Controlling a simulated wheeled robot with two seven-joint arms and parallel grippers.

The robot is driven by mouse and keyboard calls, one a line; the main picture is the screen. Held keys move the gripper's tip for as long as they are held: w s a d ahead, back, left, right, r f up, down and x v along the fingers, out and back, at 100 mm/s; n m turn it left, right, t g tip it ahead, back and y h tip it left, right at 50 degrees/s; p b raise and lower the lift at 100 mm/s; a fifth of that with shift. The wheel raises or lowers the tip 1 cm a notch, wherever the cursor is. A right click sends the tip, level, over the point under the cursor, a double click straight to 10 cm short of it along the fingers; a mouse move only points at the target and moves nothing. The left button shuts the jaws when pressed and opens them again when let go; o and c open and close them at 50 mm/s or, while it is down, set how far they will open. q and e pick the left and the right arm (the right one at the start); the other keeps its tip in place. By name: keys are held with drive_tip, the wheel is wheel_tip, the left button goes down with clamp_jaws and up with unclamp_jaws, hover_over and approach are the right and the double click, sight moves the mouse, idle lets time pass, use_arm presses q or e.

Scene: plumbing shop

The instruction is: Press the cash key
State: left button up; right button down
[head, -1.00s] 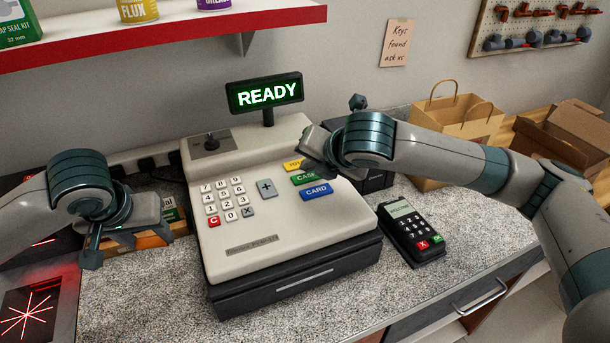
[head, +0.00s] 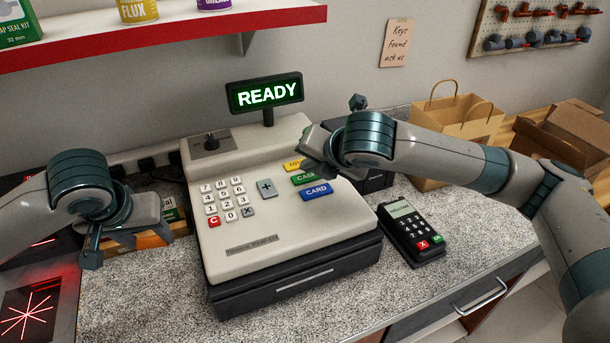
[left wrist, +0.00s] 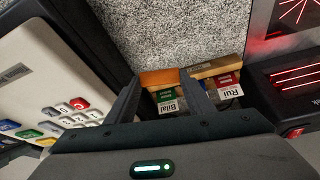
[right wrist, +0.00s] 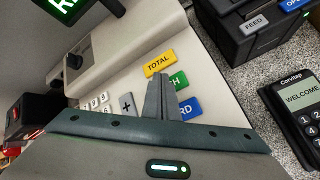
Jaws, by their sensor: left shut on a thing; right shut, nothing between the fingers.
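The green cash key (head: 303,179) is on the sloped right face of the cash register (head: 250,225), between the yellow total key (head: 292,164) and the blue card key (head: 316,191). My right gripper (head: 327,164) is shut and empty, with its tips at the cash key. In the right wrist view the closed fingers (right wrist: 162,80) cover part of the green key (right wrist: 180,79); I cannot tell whether they touch it. My left gripper (left wrist: 163,88) is left of the register, shut on a Bilal-labelled packet (left wrist: 166,104) with green and orange parts.
The register display (head: 267,94) reads READY. A card terminal (head: 412,232) stands right of the register, with a dark box behind it. A red-lit scanner (head: 35,310) is at the left.

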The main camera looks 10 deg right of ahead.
sight(310, 180)
use_arm(q)
drive_tip(key=shift+r, duration=0.1)
use_arm(e)
drive_tip(key=shift+f, duration=0.2)
